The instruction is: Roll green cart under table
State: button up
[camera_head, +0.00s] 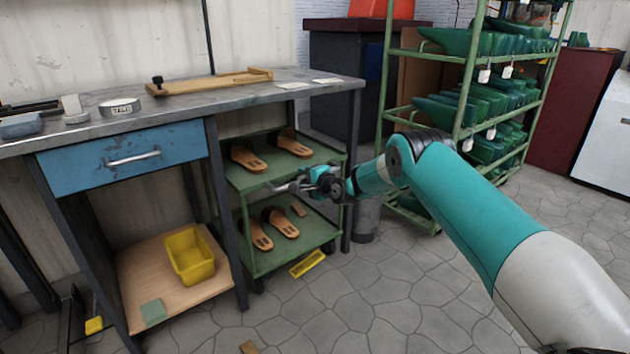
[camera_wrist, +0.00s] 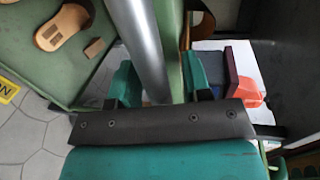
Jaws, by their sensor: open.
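The green cart (camera_head: 290,255) stands at the right end of the workbench (camera_head: 225,98), with its back part under the top and its front edge near the right leg. Its two shelves carry brown sandals (camera_head: 247,157); a sandal also shows in the wrist view (camera_wrist: 62,27) on the cart's green shelf (camera_wrist: 40,65). My gripper (camera_head: 300,185) is at the cart's front, between the shelf heights. In the wrist view my gripper (camera_wrist: 158,78) is open, with a grey metal bar (camera_wrist: 140,40) between its fingers. Whether the fingers touch the bar is unclear.
A yellow bin (camera_head: 190,255) sits on a wooden board left of the cart. A yellow marking (camera_head: 307,263) lies by the cart's front. A green rack (camera_head: 465,90) with shoe forms stands right. A dark bench leg (camera_head: 347,215) is close to my gripper. Front floor is mostly clear.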

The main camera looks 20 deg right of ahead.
jog(key=p+v, duration=0.5)
jog(key=v, duration=1.2)
jog(key=shift+s, duration=0.1)
jog(key=s+a+r+n+g+y, duration=0.35)
jog(key=a+r+n, duration=0.25)
jog(key=a+r, duration=0.35)
jog(key=s+a+r+n+g, duration=0.65)
jog(key=s+a, duration=0.25)
jog(key=s, duration=0.2)
jog(key=s+d+r+n+g+h, duration=0.1)
jog(key=s+r+n+g+h, duration=0.2)
jog(key=s, duration=1)
jog(key=s+r+n+g+h, duration=0.1)
jog(key=s+r+n+g, duration=0.15)
jog(key=s+n, duration=0.75)
jog(key=s+r+m+p, duration=0.2)
jog(key=r+p, duration=1.6)
jog(key=s+r+m+p, duration=0.2)
jog(key=r+p, duration=1.7)
jog(key=shift+d+p, duration=0.25)
jog(key=shift+p, duration=0.05)
